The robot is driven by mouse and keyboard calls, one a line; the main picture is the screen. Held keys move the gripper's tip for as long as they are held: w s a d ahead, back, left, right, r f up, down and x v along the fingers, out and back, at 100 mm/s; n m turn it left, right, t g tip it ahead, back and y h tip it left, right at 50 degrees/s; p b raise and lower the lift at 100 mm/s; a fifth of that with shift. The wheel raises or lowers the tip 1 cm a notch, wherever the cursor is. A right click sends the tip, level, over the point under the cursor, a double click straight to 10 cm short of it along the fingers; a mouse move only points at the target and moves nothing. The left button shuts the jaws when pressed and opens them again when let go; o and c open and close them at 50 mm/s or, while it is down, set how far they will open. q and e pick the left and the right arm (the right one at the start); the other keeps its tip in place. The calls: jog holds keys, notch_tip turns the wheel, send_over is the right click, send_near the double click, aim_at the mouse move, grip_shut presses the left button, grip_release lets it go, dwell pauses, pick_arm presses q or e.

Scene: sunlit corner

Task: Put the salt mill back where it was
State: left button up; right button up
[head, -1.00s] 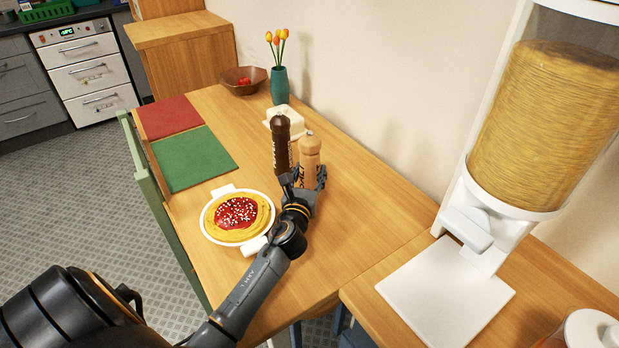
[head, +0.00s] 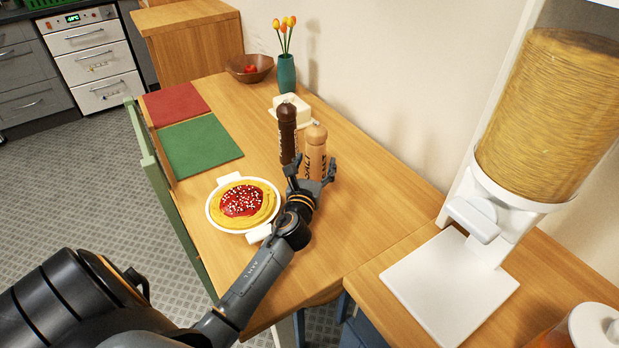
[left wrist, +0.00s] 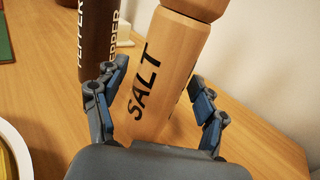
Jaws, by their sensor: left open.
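The salt mill (head: 315,143) is light wood with dark SALT lettering. It stands upright on the wooden table. My left gripper (head: 310,168) is open, with its fingers on either side of the mill's body. In the left wrist view the salt mill (left wrist: 165,70) stands between the open fingers of my left gripper (left wrist: 160,85), with gaps showing beside it. The dark brown pepper mill (head: 287,130) stands just behind and left of it; it also shows in the left wrist view (left wrist: 98,35). My right gripper is out of view.
A white dish of pasta with red sauce (head: 242,203) lies left of my gripper. Behind the mills are a white butter dish (head: 293,108), a teal vase of tulips (head: 287,75) and a wooden bowl (head: 248,68). A dispenser (head: 500,200) stands right. The table's right side is clear.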

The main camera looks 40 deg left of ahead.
pick_arm(q)
jog(key=v, duration=1.1)
jog(key=shift+s+b, duration=0.2)
jog(key=shift+b, duration=0.1)
